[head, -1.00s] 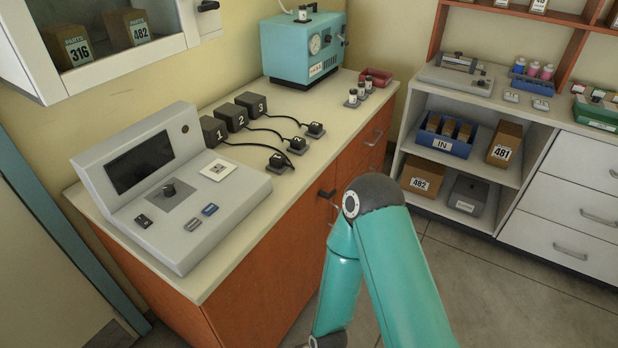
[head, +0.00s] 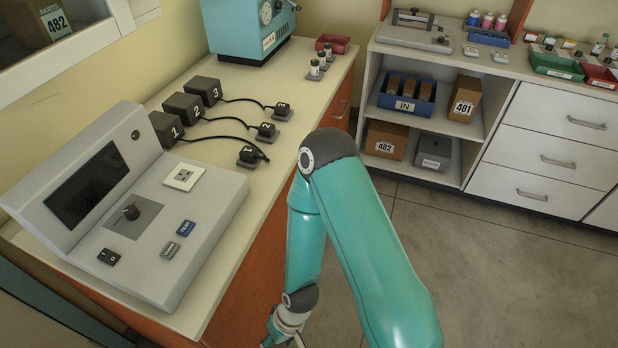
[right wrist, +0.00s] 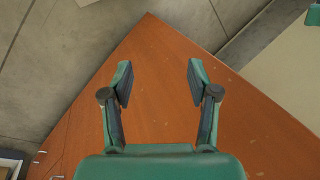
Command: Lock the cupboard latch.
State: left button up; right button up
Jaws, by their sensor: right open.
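The orange-brown cupboard front (head: 250,285) runs below the counter, partly behind my right arm. It fills much of the right wrist view as a plain panel (right wrist: 160,125) with no latch that I can make out. In the head view no latch shows on it; my arm covers part of the front. My right gripper (right wrist: 158,80) is open and empty, its two fingers apart in front of the panel. In the head view only its wrist end shows at the bottom edge. My left gripper is not in view.
The counter (head: 225,190) carries a grey control console (head: 205,215), numbered black blocks (head: 182,106) with cabled plugs, and a teal machine (head: 248,28). A white wall cabinet (head: 85,42) hangs at the upper left. Shelves and drawers (head: 545,160) stand right; floor (head: 480,270) between is clear.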

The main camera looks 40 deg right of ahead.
jog(key=o, duration=0.4)
jog(key=d+f+m+b, duration=0.1)
jog(key=w+d+f+m, duration=0.1)
jog(key=d+f+m, duration=0.1)
jog(key=shift+d+m+g+b, duration=0.25)
jog(key=shift+m+g+b, duration=0.05)
jog(key=shift+g+b, duration=0.1)
jog(key=w+d+f+m+t+y+b, duration=0.3)
jog(key=w+d+m+y+b, duration=0.45)
jog(key=d+m, duration=0.75)
jog(key=w+d+r+m+t+h+b, duration=0.2)
jog(key=d+r+m+t, duration=0.5)
jog(key=d, duration=0.6)
jog(key=w+d+r+m+t+h+b, duration=0.1)
jog(key=w+d+r+m+t+b, duration=0.15)
jog(key=d+r+m+t, duration=0.6)
jog(key=w+a+n, duration=0.1)
jog(key=w, duration=0.4)
jog(key=w+a+n+g+p, duration=0.1)
jog(key=w, duration=0.3)
jog(key=w+a+n+g, duration=0.1)
jog(key=w, duration=0.4)
jog(key=shift+w+a+r, duration=0.2)
jog(key=shift+w, duration=0.15)
